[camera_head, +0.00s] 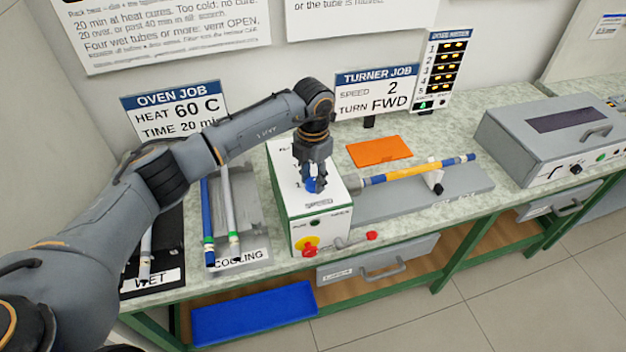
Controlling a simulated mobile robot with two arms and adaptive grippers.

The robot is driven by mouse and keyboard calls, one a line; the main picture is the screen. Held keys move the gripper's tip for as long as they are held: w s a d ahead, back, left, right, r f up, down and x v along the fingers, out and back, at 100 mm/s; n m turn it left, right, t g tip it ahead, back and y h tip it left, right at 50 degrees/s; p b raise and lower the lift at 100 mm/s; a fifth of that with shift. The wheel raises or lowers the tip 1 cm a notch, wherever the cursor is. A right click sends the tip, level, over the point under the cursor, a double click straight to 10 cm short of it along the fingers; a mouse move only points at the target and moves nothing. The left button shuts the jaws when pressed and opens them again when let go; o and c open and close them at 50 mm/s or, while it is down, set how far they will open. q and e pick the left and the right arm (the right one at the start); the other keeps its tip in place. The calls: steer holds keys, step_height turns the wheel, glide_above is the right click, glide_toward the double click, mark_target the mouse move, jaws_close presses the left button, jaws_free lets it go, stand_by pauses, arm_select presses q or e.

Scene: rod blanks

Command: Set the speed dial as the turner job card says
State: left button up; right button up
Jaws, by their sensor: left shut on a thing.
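The turner job card (376,92) stands upright at the back of the bench and reads SPEED 2, TURN FWD. My left gripper (314,182) points down over the turner top and is shut on this blue knob. The gripper covers most of the knob, so its pointer and scale marks are hidden. My right gripper is not in view.
A yellow-and-blue rod (420,169) lies in the turner, with a support (437,184) near its right end. Left are cooling rods (230,205); right is a grey oven (560,135). An orange mat (379,151) lies behind.

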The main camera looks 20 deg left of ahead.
mark_target(313, 181)
arm_select(q)
steer(key=n+b, duration=0.2)
steer(key=n, duration=0.2)
steer(key=shift+f+n, duration=0.1)
steer(key=shift+n, duration=0.2)
steer(key=shift+n+b, duration=0.95)
steer(key=shift+n, duration=1.35)
steer(key=o, duration=1.1)
steer(key=shift+o, duration=0.2)
steer(key=shift+r, duration=0.2)
step_height(313, 181, up, 12)
steer(key=shift+f, duration=0.15)
